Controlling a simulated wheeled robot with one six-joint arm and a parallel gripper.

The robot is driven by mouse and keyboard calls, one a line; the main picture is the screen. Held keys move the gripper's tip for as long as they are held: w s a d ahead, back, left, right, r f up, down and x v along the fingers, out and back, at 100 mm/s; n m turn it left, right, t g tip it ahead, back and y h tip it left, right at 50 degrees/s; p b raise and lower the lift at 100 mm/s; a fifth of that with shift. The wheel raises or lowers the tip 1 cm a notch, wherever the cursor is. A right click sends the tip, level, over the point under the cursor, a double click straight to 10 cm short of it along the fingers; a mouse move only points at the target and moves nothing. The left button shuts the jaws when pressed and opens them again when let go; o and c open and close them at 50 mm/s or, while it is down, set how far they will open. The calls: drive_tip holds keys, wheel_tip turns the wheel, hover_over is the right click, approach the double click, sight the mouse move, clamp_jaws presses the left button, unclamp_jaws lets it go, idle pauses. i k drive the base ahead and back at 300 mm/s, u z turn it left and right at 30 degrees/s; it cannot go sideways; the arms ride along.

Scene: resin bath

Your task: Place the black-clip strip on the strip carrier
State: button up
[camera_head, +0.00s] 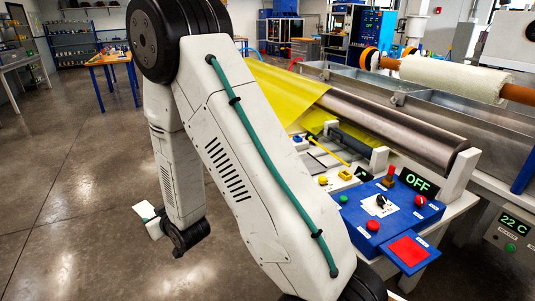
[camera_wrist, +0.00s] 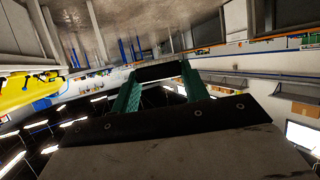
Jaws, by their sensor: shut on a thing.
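In the wrist view, the two green fingers of my gripper (camera_wrist: 160,88) are closed on a black bar, the clip end of the black-clip strip (camera_wrist: 160,71). The rest of the strip is not clearly visible. In the head view, my arm fills the middle, and its white wrist end (camera_head: 148,218) hangs low at the left over bare floor, away from the worktable. The fingers and the strip are too small to make out there. I cannot pick out the strip carrier with certainty in either view.
The worktable holds a blue control panel (camera_head: 385,212) with an OFF display (camera_head: 413,182) and a small yellow clip (camera_head: 345,175). Yellow film (camera_head: 290,92) runs by a dark roller (camera_head: 400,125). A metal trough lies behind. The floor (camera_head: 75,170) at left is clear.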

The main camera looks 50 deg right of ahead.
sight(303, 164)
drive_tip(key=i, duration=5.25)
drive_tip(key=z, duration=5.55)
drive_tip(key=i, duration=1)
drive_tip(key=u, duration=0.1)
